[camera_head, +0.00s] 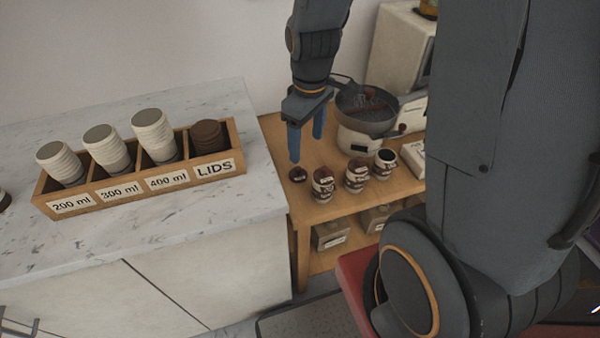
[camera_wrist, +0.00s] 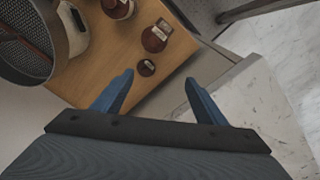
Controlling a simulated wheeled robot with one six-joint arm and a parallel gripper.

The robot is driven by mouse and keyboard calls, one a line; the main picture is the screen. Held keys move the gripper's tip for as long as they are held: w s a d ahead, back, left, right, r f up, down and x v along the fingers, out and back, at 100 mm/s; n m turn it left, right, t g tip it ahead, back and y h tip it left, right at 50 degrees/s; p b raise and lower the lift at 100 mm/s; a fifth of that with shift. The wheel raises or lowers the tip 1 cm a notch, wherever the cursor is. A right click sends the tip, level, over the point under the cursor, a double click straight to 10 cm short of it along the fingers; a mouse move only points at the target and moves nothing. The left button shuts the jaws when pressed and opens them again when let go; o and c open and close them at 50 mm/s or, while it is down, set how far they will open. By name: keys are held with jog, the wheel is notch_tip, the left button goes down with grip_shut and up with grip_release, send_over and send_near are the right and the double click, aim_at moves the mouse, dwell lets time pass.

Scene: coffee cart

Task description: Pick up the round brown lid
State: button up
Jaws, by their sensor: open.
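A small round brown lid (camera_head: 297,174) lies on the wooden table (camera_head: 275,129) near its left edge, beside the cups. It also shows in the wrist view (camera_wrist: 146,67), between and beyond the fingertips. My gripper (camera_head: 306,147) is open and empty, pointing down above the table, with its blue fingers apart. In the head view, its left fingertip appears just above the lid; I cannot tell the exact height. The wrist view shows both fingers (camera_wrist: 158,78) with nothing between them. A stack of brown lids (camera_head: 208,136) also stands in the LIDS compartment of the wooden box (camera_head: 135,187).
Three brown-and-white cups stand right of the lid, the nearest (camera_head: 323,185) close to it. A round machine with a dark bowl (camera_head: 366,108) stands behind. The marble counter (camera_head: 180,235) borders the table on the left, with paper cup stacks (camera_head: 109,148) in the box.

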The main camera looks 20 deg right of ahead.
aim_at(298, 168)
jog(key=w+f+n, duration=0.2)
jog(key=f, duration=0.1)
jog(key=w+f+n, duration=0.2)
jog(key=f+n, duration=0.1)
jog(key=f, duration=0.1)
jog(key=w+f+n+b, duration=0.1)
jog(key=w+f+n, duration=0.2)
jog(key=shift+f+g, duration=0.25)
jog(key=shift+g, duration=0.15)
jog(key=shift+w+d+f+p, duration=0.1)
jog(key=shift+f+p, duration=0.55)
jog(key=shift+f, duration=1.25)
jog(key=shift+w+f+p, duration=0.1)
jog(key=shift+f+p, duration=0.5)
jog(key=shift+f, duration=1.25)
jog(key=c, duration=1.1)
